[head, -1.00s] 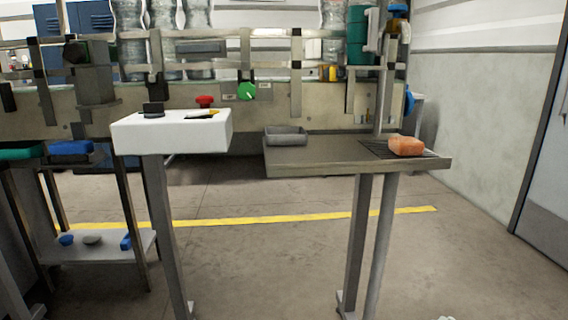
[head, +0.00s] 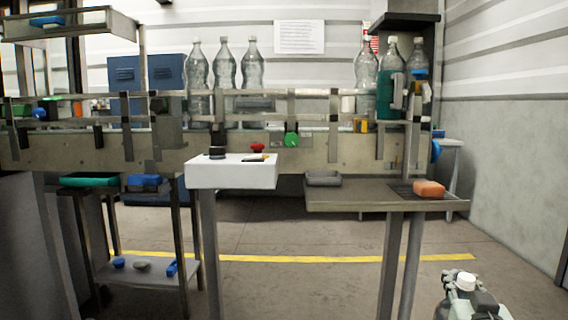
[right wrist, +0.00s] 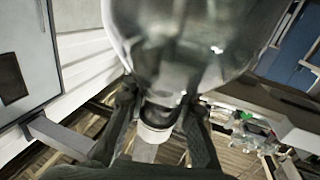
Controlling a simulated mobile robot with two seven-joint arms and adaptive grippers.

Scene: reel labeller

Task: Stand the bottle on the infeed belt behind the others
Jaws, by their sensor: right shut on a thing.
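My right gripper (head: 474,298) is at the lower right of the head view, low in front of the small table. In the right wrist view its two fingers (right wrist: 160,108) are shut around the neck of a clear bottle (right wrist: 185,45). The bottle's white cap (right wrist: 152,134) shows between the fingers, and its body fills the top of that view. In the head view its white cap (head: 465,281) shows. Three clear bottles (head: 224,72) stand on the conveyor at left of centre, and several more (head: 366,75) stand at its right end. My left gripper is not in view.
The conveyor (head: 340,153) has guide rails and posts along its front. A white control box (head: 232,177) and a steel table (head: 350,196) with a grey tray (head: 323,178) and an orange sponge (head: 429,188) stand before it. A green cylinder (head: 386,94) is near its right end.

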